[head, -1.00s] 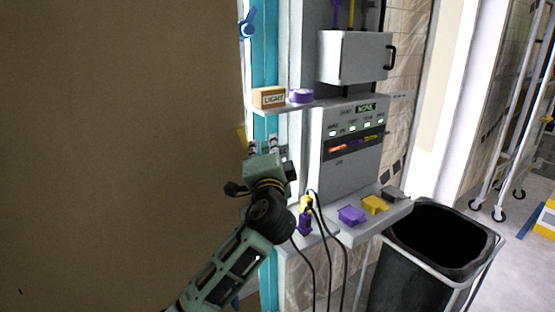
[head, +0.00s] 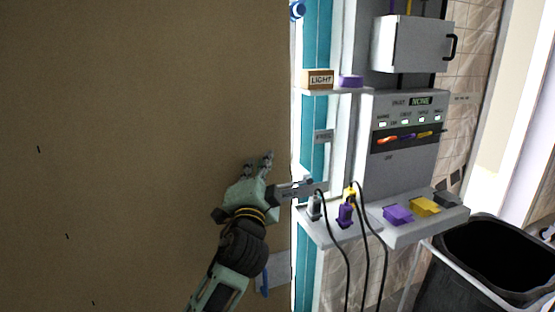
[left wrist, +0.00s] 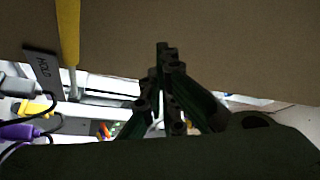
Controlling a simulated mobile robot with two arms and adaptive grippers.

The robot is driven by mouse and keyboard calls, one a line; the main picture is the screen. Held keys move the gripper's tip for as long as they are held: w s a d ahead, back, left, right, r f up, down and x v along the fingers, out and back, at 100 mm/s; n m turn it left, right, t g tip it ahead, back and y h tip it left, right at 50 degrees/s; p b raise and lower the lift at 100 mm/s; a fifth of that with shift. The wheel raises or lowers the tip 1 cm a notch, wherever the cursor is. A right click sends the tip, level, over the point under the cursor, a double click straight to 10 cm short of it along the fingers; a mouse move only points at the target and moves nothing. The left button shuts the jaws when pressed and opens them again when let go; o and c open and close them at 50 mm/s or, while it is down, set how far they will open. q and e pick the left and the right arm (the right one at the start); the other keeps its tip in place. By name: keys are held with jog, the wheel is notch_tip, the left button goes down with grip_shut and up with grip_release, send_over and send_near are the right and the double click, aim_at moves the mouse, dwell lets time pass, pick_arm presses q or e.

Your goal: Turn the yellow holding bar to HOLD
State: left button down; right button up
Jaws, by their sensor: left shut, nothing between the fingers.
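The yellow holding bar (left wrist: 68,35) shows in the left wrist view at the upper left, running down from the top edge to a metal rod. A dark plate marked HOLD (left wrist: 42,67) is beside it. In the head view the bar is not visible. My left gripper (head: 258,163) is in front of the large brown panel (head: 140,150), near its right edge. In the left wrist view its fingers (left wrist: 168,58) are together and empty, to the right of the bar and apart from it. My right gripper is not in view.
Right of the panel stand a teal post (head: 312,170), a shelf with a LIGHT block (head: 318,79) and a purple round piece (head: 351,81), and a grey control unit (head: 405,165). A black bin (head: 490,258) stands at the lower right.

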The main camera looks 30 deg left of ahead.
pick_arm(q)
jog(key=shift+s+a+f+b, duration=0.15)
jog(key=shift+s+a+f, duration=0.1)
jog(key=shift+f, duration=0.25)
jog(key=shift+s+a+f+b, duration=0.1)
jog(key=shift+a+f+b, duration=0.1)
jog(key=shift+f, duration=0.3)
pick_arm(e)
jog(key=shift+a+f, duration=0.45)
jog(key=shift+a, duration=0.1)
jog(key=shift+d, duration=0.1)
